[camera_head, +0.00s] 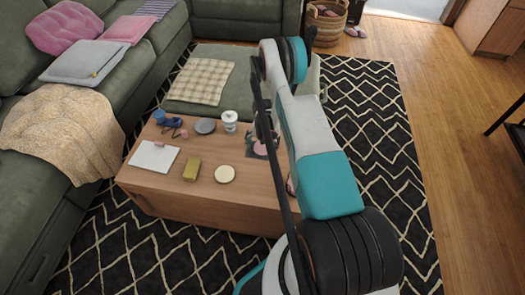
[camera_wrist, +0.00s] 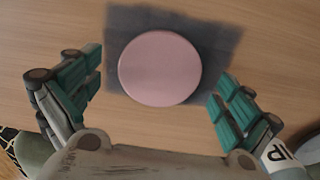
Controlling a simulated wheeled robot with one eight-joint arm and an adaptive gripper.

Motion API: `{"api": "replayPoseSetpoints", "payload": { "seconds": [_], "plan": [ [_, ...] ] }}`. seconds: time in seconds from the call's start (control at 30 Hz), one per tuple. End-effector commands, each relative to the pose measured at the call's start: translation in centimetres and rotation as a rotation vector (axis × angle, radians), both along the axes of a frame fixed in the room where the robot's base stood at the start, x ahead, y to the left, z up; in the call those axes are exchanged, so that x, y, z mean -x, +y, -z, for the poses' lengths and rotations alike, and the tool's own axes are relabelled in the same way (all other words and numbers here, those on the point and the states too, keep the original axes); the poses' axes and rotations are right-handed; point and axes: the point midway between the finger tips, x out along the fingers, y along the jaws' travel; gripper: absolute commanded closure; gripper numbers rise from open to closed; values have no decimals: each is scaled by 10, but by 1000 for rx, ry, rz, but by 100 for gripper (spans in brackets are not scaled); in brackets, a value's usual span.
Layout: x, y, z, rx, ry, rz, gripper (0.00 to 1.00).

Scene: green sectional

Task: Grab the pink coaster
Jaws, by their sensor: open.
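The pink coaster (camera_wrist: 160,68) is a flat round disc in the wrist view. It lies on a dark grey square cloth (camera_wrist: 225,45) on the wooden table. My gripper (camera_wrist: 158,80) is open, with one green-padded finger to the left of the coaster and one to the right. Neither finger appears to touch it, and nothing is between them in their grip. In the head view my gripper (camera_head: 263,128) is over the right part of the coffee table (camera_head: 200,200), and my arm partly hides the coaster (camera_head: 260,149) there.
A white canister (camera_head: 230,120), a grey disc (camera_head: 205,126), a cream disc (camera_head: 225,174), a yellow block (camera_head: 191,169), a white sheet (camera_head: 153,157) and a blue mug (camera_head: 159,116) stand left of my gripper. The green sofa (camera_head: 130,75) borders the table's left and far sides.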

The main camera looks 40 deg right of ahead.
Motion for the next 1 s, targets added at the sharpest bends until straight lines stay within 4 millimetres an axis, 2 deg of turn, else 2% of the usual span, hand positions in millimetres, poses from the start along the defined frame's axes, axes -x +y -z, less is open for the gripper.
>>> {"api": "replayPoseSetpoints", "payload": {
  "seconds": [0.17,0.4,0.77,1.0],
  "plan": [
    [0,0,-1,0,0,0,2],
    [0,0,-1,0,0,0,54],
    [0,0,-2,0,0,0,53],
    [0,0,-20,0,0,0,53]
  ]
}}
